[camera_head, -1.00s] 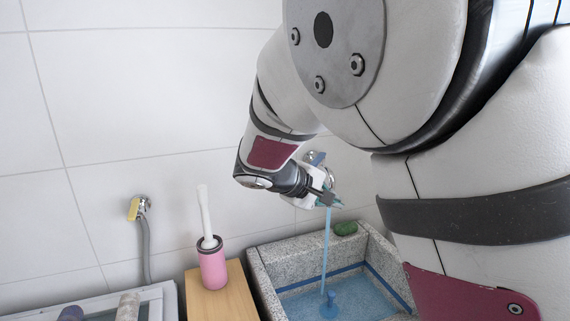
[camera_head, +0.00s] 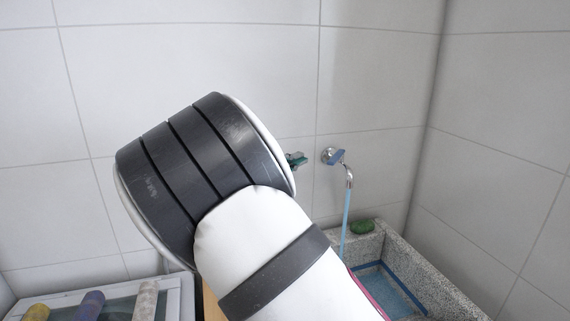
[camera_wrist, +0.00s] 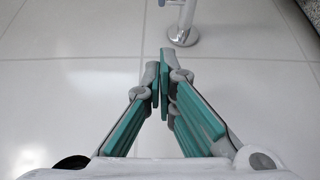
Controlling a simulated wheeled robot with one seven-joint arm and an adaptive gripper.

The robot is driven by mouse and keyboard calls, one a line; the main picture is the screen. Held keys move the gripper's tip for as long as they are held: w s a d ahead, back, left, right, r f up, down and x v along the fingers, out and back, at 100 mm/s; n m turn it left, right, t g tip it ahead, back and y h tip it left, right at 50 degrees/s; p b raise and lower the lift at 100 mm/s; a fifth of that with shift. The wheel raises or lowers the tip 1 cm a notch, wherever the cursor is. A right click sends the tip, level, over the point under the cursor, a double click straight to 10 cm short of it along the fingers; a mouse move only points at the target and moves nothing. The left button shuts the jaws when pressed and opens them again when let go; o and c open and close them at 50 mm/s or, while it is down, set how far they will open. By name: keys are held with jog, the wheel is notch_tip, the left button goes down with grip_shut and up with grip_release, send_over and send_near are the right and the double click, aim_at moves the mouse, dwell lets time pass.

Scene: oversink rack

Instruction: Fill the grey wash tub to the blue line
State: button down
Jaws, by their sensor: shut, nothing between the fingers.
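The grey speckled wash tub (camera_head: 440,285) is at the lower right of the head view, its near part cut off or hidden by my arm. A blue line (camera_head: 407,291) runs around its inner walls. The water (camera_head: 376,282) inside appears below that line.
A green object (camera_head: 362,227) lies on the tub's back rim. At lower left, a pale tray or cover (camera_head: 180,297) holds yellow, purple and beige rolls (camera_head: 89,306). Tiled walls close the back and right. My arm hides the middle.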

aim_at(330, 163)
jog(key=shift+w+d+p, duration=0.1)
jog(key=shift+d+p, duration=0.5)
jog(key=shift+d, duration=2.1)
jog(key=shift+s+d+p, duration=1.3)
jog(key=shift+s+d, duration=0.25)
jog(key=shift+d, duration=0.2)
jog(key=shift+w, duration=0.1)
